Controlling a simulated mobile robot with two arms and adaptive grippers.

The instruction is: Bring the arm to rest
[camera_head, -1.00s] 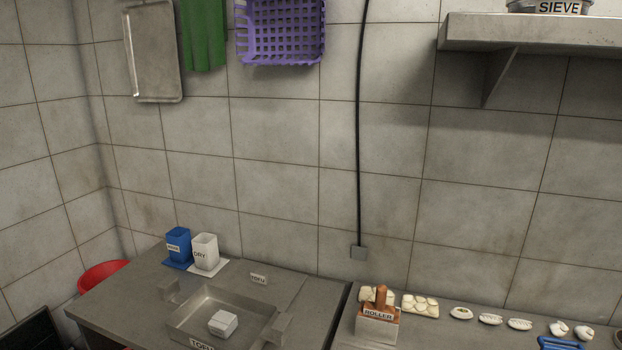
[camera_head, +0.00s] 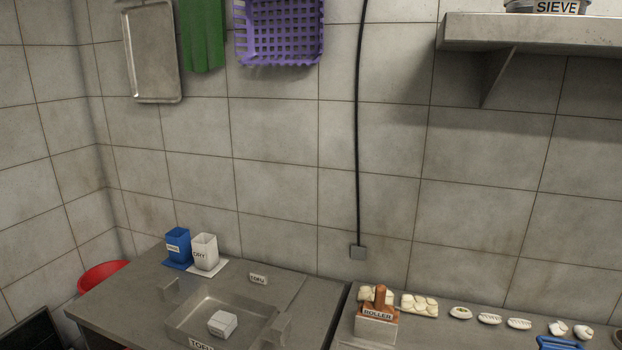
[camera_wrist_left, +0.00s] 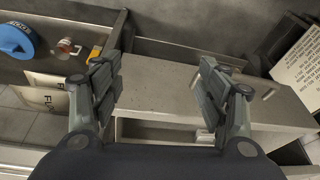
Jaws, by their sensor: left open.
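My left gripper (camera_wrist_left: 160,92) shows in the left wrist view. Its two dark fingers are spread wide apart with nothing between them. It hangs over a grey metal counter surface (camera_wrist_left: 165,75), and I cannot tell how high above it. Neither arm shows in the head view, and my right gripper is in no view.
In the head view a metal counter holds a tray (camera_head: 180,325) with a white block (camera_head: 222,324), a blue cup (camera_head: 178,245) and a white cup (camera_head: 204,252). The wrist view shows a blue round object (camera_wrist_left: 15,40) and a printed sign (camera_wrist_left: 302,70).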

